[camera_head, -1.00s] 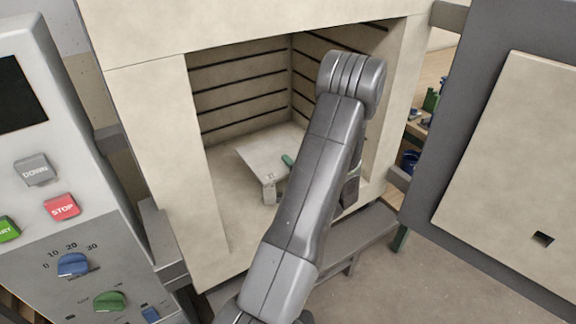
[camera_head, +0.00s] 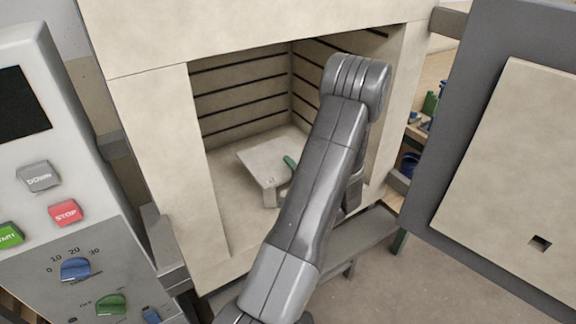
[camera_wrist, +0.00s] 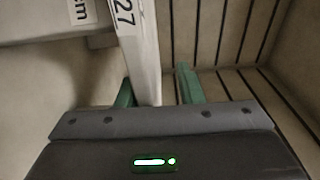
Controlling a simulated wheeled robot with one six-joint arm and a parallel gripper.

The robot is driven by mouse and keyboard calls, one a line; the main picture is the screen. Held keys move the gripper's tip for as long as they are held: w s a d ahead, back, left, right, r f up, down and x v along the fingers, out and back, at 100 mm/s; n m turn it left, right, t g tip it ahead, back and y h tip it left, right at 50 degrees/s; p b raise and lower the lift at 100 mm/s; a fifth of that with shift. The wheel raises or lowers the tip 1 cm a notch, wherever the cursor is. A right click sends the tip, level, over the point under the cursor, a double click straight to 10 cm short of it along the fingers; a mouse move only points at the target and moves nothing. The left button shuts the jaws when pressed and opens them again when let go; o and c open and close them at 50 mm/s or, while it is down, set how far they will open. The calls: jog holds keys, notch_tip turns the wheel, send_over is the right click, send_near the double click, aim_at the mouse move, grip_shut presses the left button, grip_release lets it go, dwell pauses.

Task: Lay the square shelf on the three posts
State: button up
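The square shelf (camera_head: 262,157), a pale flat slab with a small dark mark near its front corner, lies raised inside the kiln. A pale post (camera_head: 269,198) shows under its front corner and the slab appears to rest on it. The other posts are hidden. In the wrist view the shelf (camera_wrist: 141,40) is edge-on, marked "27", and a post (camera_wrist: 45,20) labelled "cm" meets it from the left. My gripper (camera_wrist: 158,88) has green fingers, one on each side of the slab. A clear gap shows between the slab and the right finger. Contact at the left finger is unclear.
The kiln opening is framed by a pale left wall (camera_head: 165,150), and the grooved back wall (camera_head: 240,90) stands behind the shelf. The open kiln door (camera_head: 500,150) is at right. A control panel (camera_head: 50,200) stands at left. My forearm covers the chamber's right side.

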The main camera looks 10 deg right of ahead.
jog(key=b+v, duration=0.1)
jog(key=v, duration=1)
jog(key=shift+b, duration=0.4)
